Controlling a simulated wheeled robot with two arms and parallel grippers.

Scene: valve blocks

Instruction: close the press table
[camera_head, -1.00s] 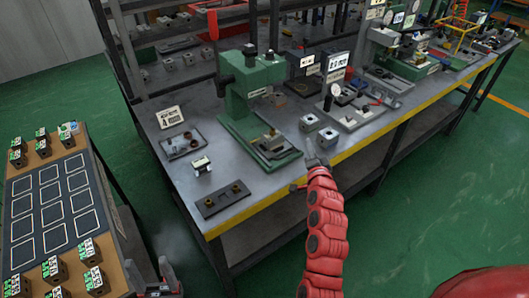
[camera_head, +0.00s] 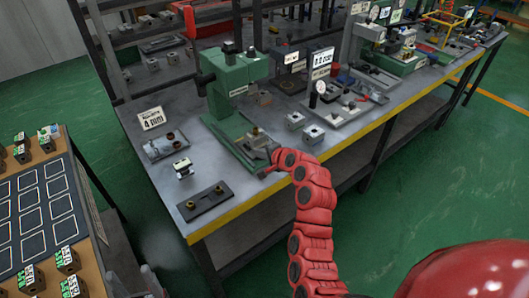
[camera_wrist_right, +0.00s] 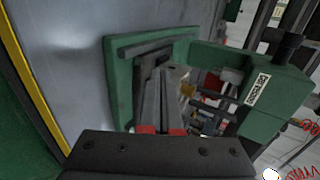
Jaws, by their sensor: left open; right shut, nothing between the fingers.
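The green press (camera_head: 236,85) stands on the workbench, its base plate toward the front edge. The press table (camera_head: 256,138), a small metal piece low on that base, is partly hidden by my right gripper (camera_head: 263,160). My right gripper is shut and empty at the front end of the base. In the right wrist view its fingers (camera_wrist_right: 162,100) lie over the dark and grey parts on the green base (camera_wrist_right: 121,85); I cannot tell whether they touch the table. My left gripper (camera_head: 148,280) is open at the lower left, low beside the side table, mostly cut off.
A dark plate with two pegs (camera_head: 207,202) and a small white-topped block (camera_head: 183,169) lie left of the press. Two grey blocks (camera_head: 304,127) and a gauge stand (camera_head: 335,107) are to its right. The side table (camera_head: 85,200) holds several labelled blocks.

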